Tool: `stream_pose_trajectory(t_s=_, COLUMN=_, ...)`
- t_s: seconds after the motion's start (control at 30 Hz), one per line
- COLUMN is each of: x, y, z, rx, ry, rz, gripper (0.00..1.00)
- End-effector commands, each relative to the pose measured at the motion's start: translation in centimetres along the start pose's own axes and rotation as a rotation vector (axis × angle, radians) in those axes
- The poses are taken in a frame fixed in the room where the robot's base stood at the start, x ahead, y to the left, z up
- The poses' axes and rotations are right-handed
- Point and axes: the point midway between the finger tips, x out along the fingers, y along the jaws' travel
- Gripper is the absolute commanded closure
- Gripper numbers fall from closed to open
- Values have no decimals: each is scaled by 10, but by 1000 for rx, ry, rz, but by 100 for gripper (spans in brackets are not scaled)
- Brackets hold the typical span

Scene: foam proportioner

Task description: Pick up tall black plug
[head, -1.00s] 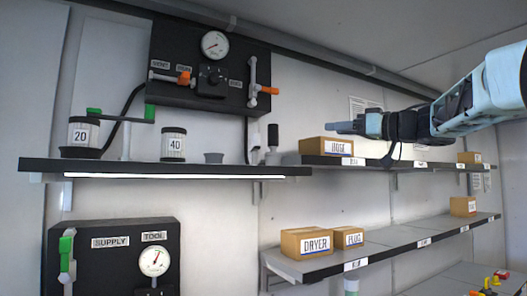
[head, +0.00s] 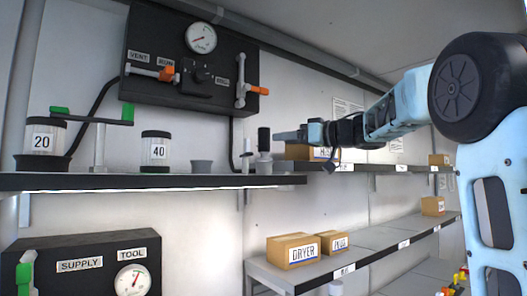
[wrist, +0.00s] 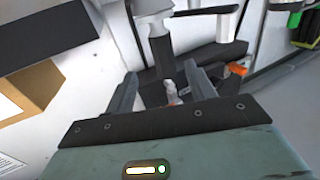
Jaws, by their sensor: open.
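The tall black plug (head: 264,139) stands upright at the right end of the upper left shelf, on a pale base. In the wrist view the black plug (wrist: 162,56) hangs inverted below its pale base, in line with the gap between my fingers. My gripper (head: 277,136) is open, level with the plug and just to its right in the head view. In the wrist view my gripper (wrist: 161,73) has its two fingers spread, one to each side of the plug's line. I cannot tell whether the plug is inside the jaws.
A small grey cup (head: 202,167) and the jars 40 (head: 155,150) and 20 (head: 44,142) stand left of the plug. A black gauge panel (head: 190,60) with orange-tipped levers hangs above. A cardboard box (head: 300,152) sits on the right shelf beneath my arm.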

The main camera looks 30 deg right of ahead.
Motion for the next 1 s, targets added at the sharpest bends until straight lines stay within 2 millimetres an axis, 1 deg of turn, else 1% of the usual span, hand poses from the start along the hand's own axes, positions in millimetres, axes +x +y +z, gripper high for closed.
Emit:
stream_pose_trajectory(t_s=0.03, x=9, y=0, z=-2, rx=0, ry=-1, rz=-2, gripper=45)
stream_pose_trajectory(t_s=0.1, x=16, y=0, z=-2, rx=0, ry=0, rz=0, gripper=45)
stream_pose_trajectory(t_s=0.37, x=30, y=-1, z=-3, rx=-1, ry=0, rz=0, gripper=45)
stream_pose_trajectory(t_s=0.53, x=54, y=-6, z=-7, rx=1, ry=-1, rz=-3, gripper=45)
stream_pose_trajectory(t_s=0.6, x=64, y=-6, z=-7, rx=1, ry=0, rz=-1, gripper=45)
stream_pose_trajectory(t_s=0.7, x=74, y=-6, z=-5, rx=0, ry=0, rz=0, gripper=45)
stream_pose_trajectory(t_s=0.93, x=75, y=-6, z=-4, rx=-1, ry=2, rz=1, gripper=45)
stream_pose_trajectory(t_s=0.97, x=75, y=-6, z=-4, rx=-1, ry=2, rz=1, gripper=53)
stream_pose_trajectory(t_s=1.0, x=75, y=-6, z=-4, rx=-1, ry=2, rz=1, gripper=65)
